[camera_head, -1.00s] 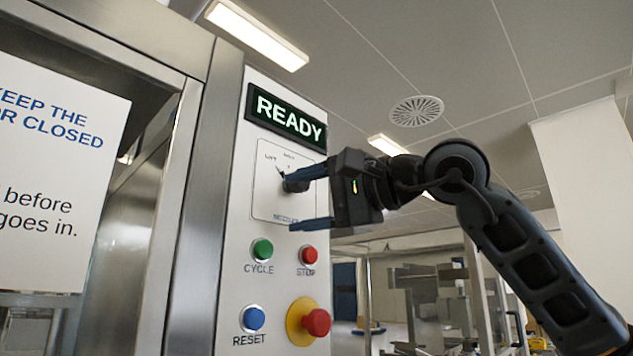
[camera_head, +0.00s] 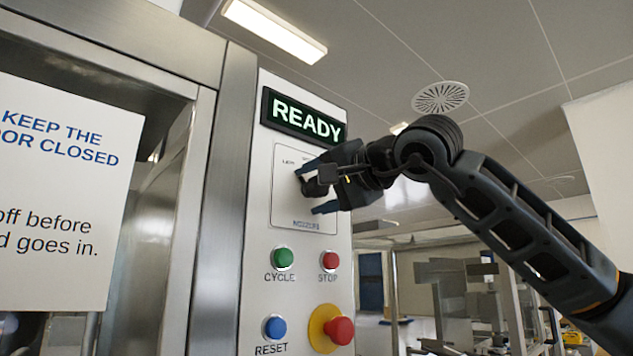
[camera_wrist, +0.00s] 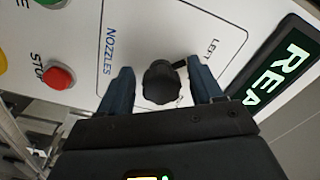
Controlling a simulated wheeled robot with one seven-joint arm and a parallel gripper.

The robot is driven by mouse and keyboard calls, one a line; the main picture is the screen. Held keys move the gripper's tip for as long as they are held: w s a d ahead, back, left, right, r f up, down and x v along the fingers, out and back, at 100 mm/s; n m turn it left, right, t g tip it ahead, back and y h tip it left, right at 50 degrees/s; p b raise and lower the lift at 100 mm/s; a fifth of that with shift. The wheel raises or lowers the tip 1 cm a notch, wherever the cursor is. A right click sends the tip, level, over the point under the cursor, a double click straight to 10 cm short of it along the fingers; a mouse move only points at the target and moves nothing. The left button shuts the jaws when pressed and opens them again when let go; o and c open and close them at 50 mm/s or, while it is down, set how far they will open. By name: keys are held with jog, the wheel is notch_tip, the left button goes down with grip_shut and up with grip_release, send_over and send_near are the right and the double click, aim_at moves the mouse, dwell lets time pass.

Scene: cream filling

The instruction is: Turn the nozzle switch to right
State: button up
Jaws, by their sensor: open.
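The nozzle switch is a dark round knob (camera_wrist: 161,83) on a white plate lettered "NOZZLES" (camera_wrist: 108,40). Its pointer is turned toward the "LEFT" label in the wrist view. My gripper (camera_wrist: 163,88) is open, with one blue finger on each side of the knob; I cannot tell whether either touches it. In the head view my gripper (camera_head: 312,190) is at the switch plate (camera_head: 287,205), and the knob (camera_head: 313,187) shows between the fingers, partly hidden.
Above the plate is a lit "READY" display (camera_head: 303,116). Below are a green CYCLE button (camera_head: 283,257), a red STOP button (camera_head: 329,260), a blue RESET button (camera_head: 274,327) and a red emergency button (camera_head: 340,330) on yellow. A metal door frame (camera_head: 222,200) stands left.

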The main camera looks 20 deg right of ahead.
jog(key=shift+w+a, duration=0.1)
jog(key=shift+w, duration=0.05)
jog(key=shift+c, duration=0.3)
jog(key=c, duration=0.9)
jog(key=shift+f, duration=0.1)
jog(key=shift+c, duration=0.2)
